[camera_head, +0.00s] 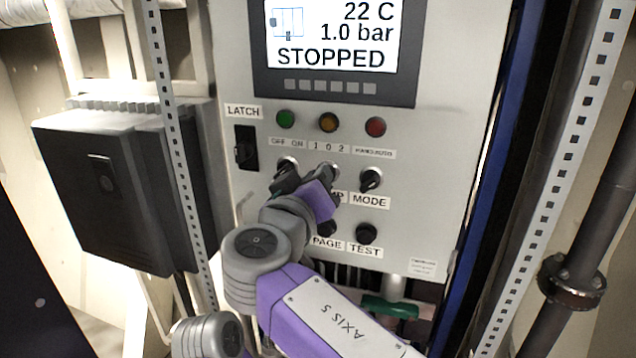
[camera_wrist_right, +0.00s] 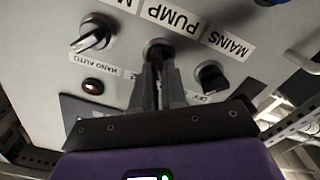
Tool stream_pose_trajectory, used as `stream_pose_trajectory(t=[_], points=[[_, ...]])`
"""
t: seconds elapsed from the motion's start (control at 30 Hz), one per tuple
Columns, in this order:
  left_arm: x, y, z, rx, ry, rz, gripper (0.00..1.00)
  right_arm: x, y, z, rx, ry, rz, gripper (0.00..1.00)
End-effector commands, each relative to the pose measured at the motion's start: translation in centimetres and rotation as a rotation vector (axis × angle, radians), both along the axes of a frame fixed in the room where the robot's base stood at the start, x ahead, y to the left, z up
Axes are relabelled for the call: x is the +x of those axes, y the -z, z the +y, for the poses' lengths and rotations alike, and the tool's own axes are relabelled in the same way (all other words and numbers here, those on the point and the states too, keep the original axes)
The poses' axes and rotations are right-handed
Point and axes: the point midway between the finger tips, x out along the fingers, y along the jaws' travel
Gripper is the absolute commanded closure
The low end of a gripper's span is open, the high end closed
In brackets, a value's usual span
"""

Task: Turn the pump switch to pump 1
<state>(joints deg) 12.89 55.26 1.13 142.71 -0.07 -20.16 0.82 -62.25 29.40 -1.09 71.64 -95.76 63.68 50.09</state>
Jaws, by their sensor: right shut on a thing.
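The pump switch (camera_head: 328,168) is the middle knob of the upper row on the grey control panel (camera_head: 440,150), under a "1 0 2" label. My right gripper (camera_head: 318,178) covers most of it in the head view. In the right wrist view the pump switch (camera_wrist_right: 158,47) sits beside the PUMP label, and my right gripper (camera_wrist_right: 158,75) is shut on it. Which way its pointer faces is hidden by the fingers. My left gripper is not in view.
The mains switch (camera_wrist_right: 212,77) and mode switch (camera_head: 371,179) flank the gripper closely. The PAGE and TEST buttons (camera_head: 366,233) are below. The display (camera_head: 335,45) reads STOPPED, 22 C, 1.0 bar. A black box (camera_head: 110,190) stands left, behind a perforated rail (camera_head: 175,150).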

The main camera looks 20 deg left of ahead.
Motion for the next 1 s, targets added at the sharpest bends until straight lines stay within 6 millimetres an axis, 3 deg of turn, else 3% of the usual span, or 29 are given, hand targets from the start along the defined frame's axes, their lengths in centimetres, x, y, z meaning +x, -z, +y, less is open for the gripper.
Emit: stream_pose_trajectory(t=[0.4, 0.97, 1.0], points=[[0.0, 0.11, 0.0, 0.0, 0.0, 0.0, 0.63, 0.0, 0.11, 0.15, -0.203, 0.0, 0.007, 1.0], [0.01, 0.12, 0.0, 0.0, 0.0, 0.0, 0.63, 0.01, 0.13, 0.17, -0.236, 0.0, 0.008, 1.0], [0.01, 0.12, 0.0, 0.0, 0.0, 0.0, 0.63, 0.01, 0.13, 0.17, -0.236, 0.0, 0.008, 0.84]])
